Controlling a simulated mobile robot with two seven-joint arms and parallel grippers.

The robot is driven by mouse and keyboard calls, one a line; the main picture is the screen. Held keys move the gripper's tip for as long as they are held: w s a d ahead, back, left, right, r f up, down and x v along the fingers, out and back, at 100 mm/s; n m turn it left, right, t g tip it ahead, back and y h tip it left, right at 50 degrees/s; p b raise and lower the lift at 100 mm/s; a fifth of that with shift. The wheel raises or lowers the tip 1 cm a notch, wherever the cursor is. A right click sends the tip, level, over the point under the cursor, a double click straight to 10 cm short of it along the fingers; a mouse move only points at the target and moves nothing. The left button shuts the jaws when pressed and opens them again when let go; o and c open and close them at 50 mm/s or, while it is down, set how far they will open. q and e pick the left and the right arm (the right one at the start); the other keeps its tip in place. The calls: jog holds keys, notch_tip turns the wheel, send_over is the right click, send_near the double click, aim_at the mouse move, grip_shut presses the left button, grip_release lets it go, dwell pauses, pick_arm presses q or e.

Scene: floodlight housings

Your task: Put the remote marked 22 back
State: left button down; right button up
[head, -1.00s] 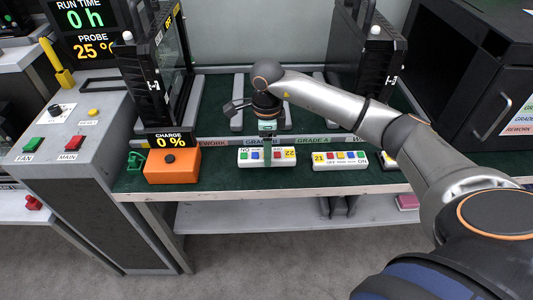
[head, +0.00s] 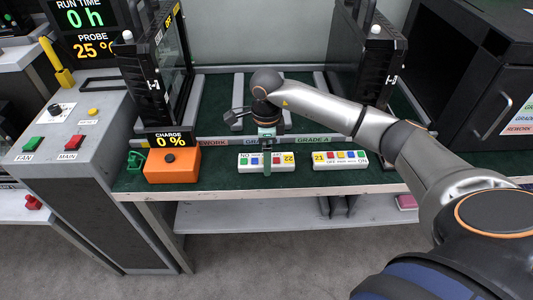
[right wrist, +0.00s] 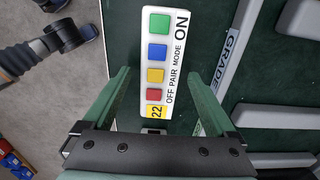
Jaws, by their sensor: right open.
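The white remote marked 22 (head: 281,161) lies flat near the front edge of the green bench top, with coloured buttons and a yellow 22 tag. My right gripper (head: 267,167) is over its middle, and a green finger hides part of it. In the right wrist view the remote (right wrist: 158,62) shows between the open green fingers of the gripper (right wrist: 167,78), with a gap on each side and its 22 end nearest the palm. The remote marked 21 (head: 340,160) lies to the right, apart from it. My left gripper is not in view.
An orange charge box (head: 172,165) reading 0 % stands left of the remotes. A label strip (head: 220,142) with grade names runs behind them. Dark floodlight housings (head: 368,62) stand behind. My right arm crosses the bench on the right.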

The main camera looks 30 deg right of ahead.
jog(key=shift+r, duration=0.3)
notch_tip(320, 180, up, 11)
jog(key=s+a+f+g+y, duration=0.1)
jog(key=s+a+f+y, duration=0.15)
jog(key=a, duration=0.45)
jog(key=s+a+f+y, duration=0.1)
jog(key=a+y, duration=0.3)
jog(key=a, duration=0.3)
jog(key=s+a+f+g+y, duration=0.1)
jog(key=s+a+y, duration=0.15)
jog(key=a, duration=0.45)
jog(key=s+a+r+m+t+y, duration=0.1)
jog(key=a+r+m+t+y, duration=0.4)
jog(key=a+m+y, duration=0.4)
jog(key=w+d+f+m+t+h, duration=0.2)
jog(key=d+f+m+t+h, duration=0.4)
jog(key=m, duration=0.7)
jog(key=w+d+f+m+t+h, duration=0.1)
jog(key=d+f+m+t+h, duration=0.25)
jog(key=m+t, duration=0.6)
jog(key=s+d+f+m+g+h, duration=0.2)
jog(key=s+f+m+g, duration=0.2)
jog(key=s+f+m, duration=0.3)
jog(key=s+d+f+m+g+h, duration=0.3)
jog(key=s+f+m+g, duration=0.2)
jog(key=f, duration=0.5)
jog(key=shift+s+d+f+m+p, duration=0.2)
jog(key=shift+s+f+m+p, duration=0.15)
jog(key=shift+s+m, duration=0.7)
